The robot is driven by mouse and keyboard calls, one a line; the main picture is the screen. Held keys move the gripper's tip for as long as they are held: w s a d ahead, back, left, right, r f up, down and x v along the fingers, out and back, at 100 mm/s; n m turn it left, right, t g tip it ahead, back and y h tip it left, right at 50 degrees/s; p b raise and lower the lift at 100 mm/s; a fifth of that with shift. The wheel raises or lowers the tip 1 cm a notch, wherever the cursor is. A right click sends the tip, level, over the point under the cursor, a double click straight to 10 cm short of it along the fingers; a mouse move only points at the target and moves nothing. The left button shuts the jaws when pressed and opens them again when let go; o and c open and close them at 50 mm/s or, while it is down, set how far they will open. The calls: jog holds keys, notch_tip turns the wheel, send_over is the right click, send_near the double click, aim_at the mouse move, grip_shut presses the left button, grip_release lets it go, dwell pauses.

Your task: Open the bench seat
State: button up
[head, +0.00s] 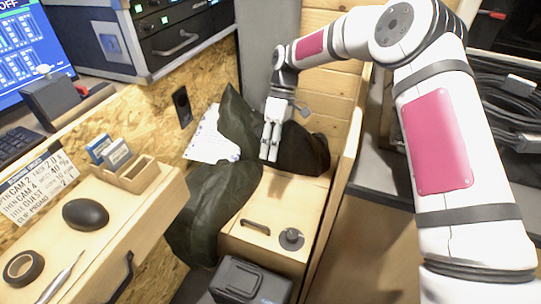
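The bench seat (272,205) is a light wooden box in the lower middle of the head view. A dark recessed handle (255,227) and a round dark knob or latch (291,238) are near its front edge. Its top looks flat and closed. A dark green jacket (207,215) drapes over its left side, and a dark bundle (304,150) lies at its back; they hide part of the top. My gripper (269,157) points down above the back of the seat, in front of the jacket and bundle. Its fingers look close together with nothing visible between them.
A black case (250,282) stands in front of the bench. At left is a wooden desk with a mouse (85,214), tape roll (23,267) and card holder (131,173). A wooden panel (346,190) borders the bench on the right. Papers (212,142) lie behind the jacket.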

jog(key=v, duration=0.9)
jog(key=shift+w+r, duration=0.15)
jog(key=shift+r, duration=0.1)
jog(key=shift+r, duration=0.1)
